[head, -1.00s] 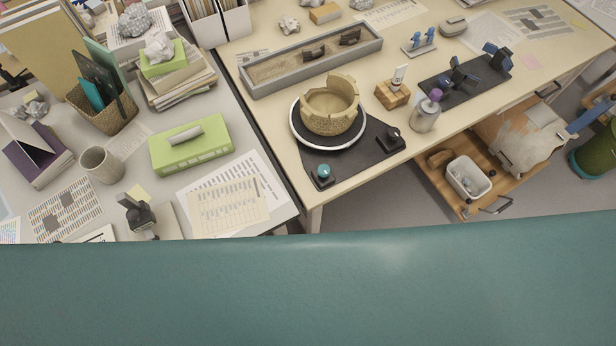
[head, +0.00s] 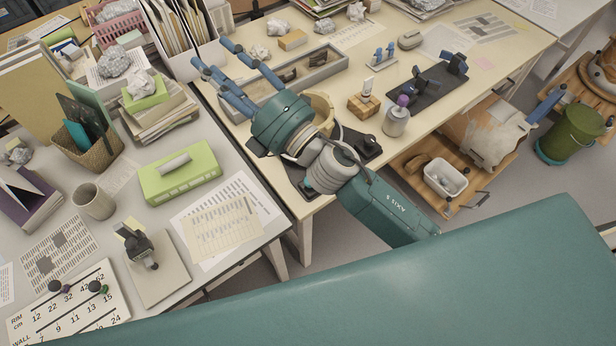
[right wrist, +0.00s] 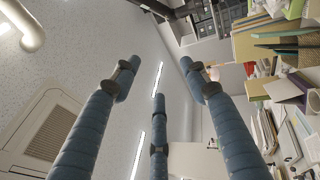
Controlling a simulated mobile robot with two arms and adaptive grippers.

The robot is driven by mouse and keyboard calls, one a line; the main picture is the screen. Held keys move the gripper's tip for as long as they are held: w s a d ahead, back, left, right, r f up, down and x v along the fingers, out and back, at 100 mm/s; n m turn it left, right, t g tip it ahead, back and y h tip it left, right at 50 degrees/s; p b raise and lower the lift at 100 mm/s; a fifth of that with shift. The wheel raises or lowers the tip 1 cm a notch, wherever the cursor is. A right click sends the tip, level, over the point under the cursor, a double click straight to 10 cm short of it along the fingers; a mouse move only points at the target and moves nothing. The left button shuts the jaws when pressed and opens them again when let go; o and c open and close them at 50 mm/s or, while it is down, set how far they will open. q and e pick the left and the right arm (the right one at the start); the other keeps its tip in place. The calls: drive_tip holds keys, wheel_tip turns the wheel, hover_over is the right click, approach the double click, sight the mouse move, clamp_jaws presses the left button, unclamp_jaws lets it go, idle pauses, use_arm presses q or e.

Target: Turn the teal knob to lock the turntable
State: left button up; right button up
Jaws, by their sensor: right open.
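My right gripper (head: 212,62) is open and empty. Its blue fingers are spread and point to the back left, above the grey sand tray. In the right wrist view the fingers (right wrist: 160,90) stand apart with nothing between them, facing the ceiling and shelves. My teal right arm crosses in front of the turntable. Only part of the tan broken pot (head: 321,104) shows beside it, and pieces of the black base mat (head: 256,147). The teal knob is hidden behind my arm now. My left gripper is not in view.
The grey sand tray (head: 328,68) with dark sherds lies behind the pot. A wooden block (head: 363,105) and a purple-topped jar (head: 397,120) stand right of my arm. A green box (head: 180,172) and a dark microscope-like device (head: 138,244) are on the left desk.

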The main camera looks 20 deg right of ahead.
drive_tip(key=s+a+n+g+y, duration=0.75)
drive_tip(key=a+n+g, duration=0.4)
drive_tip(key=n, duration=0.55)
drive_tip(key=n+g+h, duration=0.7)
drive_tip(key=n+h, duration=0.8)
drive_tip(key=h, duration=0.5)
hover_over(310, 180)
wheel_tip(310, 180, down, 25)
drive_tip(key=shift+t+y, duration=0.25)
wheel_tip(310, 180, down, 10)
drive_tip(key=p, duration=0.3)
drive_tip(key=shift+f, duration=0.25)
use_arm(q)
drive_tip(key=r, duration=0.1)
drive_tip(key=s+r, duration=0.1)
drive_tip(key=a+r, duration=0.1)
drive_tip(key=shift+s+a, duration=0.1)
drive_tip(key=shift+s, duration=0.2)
